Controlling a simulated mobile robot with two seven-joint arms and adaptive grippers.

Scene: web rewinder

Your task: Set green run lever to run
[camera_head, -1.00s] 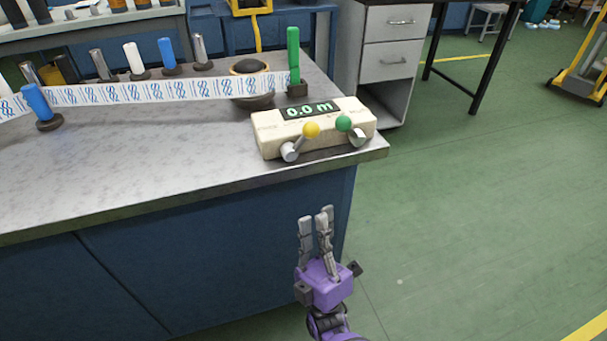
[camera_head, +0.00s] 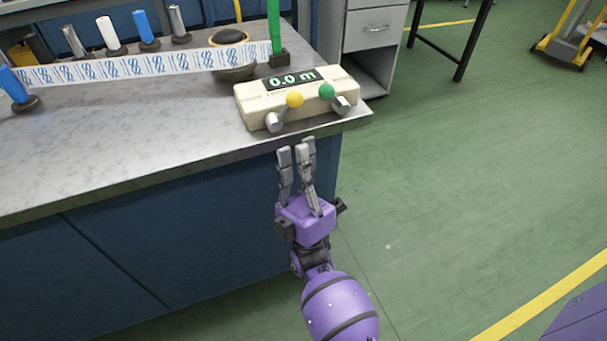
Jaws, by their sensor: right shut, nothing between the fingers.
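The green run lever (camera_head: 326,91) has a round green knob and a metal hub at the right of the cream control box (camera_head: 252,107). The knob leans up and left from its hub. A yellow-knobbed lever (camera_head: 294,99) is to its left on the same box. The display (camera_head: 291,80) reads 0.0 m. My right gripper (camera_head: 297,147) is shut and empty, with its fingers pointing up toward the box, just in front of the bench edge. It is apart from both levers. My left gripper is not in view.
The box stands near the front right corner of the grey bench top (camera_head: 130,140). A printed web (camera_head: 140,66) runs past several rollers to a green post (camera_head: 274,30) behind the box. A drawer cabinet (camera_head: 374,40) stands behind.

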